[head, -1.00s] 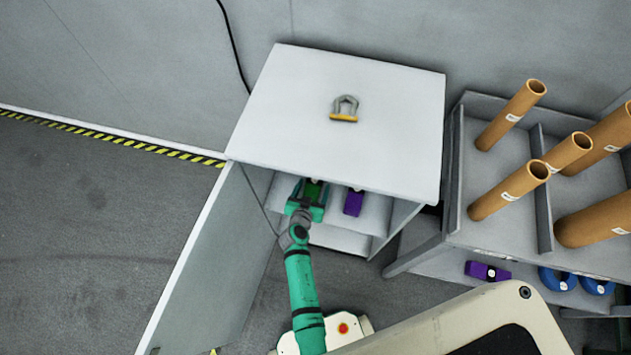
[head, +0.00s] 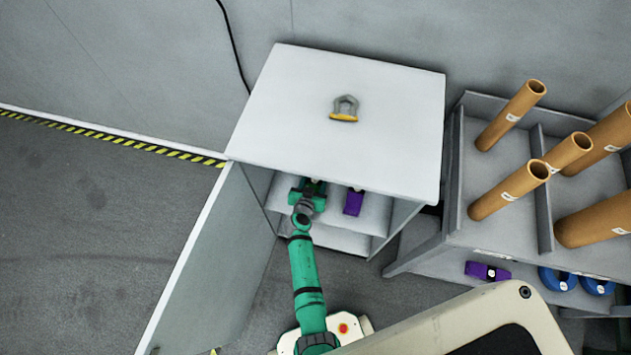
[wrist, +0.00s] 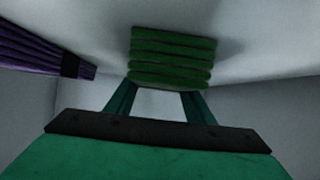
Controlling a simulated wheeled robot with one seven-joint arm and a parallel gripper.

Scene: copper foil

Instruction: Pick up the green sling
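The green sling (wrist: 172,57) is a folded bundle of several stacked strands. In the wrist view it sits straight ahead of my gripper (wrist: 160,92), at the fingertips. The two fingers stand apart, and their tips meet the lower edge of the bundle, which hides the very ends. I see no clear sign that they press on it. In the head view my gripper (head: 309,188) reaches inside the open cabinet (head: 340,120), under its top, and mostly covers the sling.
A purple sling (head: 353,203) lies just right of my gripper on the same shelf; it also shows in the wrist view (wrist: 40,52). The cabinet door (head: 205,260) stands open at left. A grey shackle (head: 345,107) lies on top. A rack with cardboard tubes (head: 510,115) stands right.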

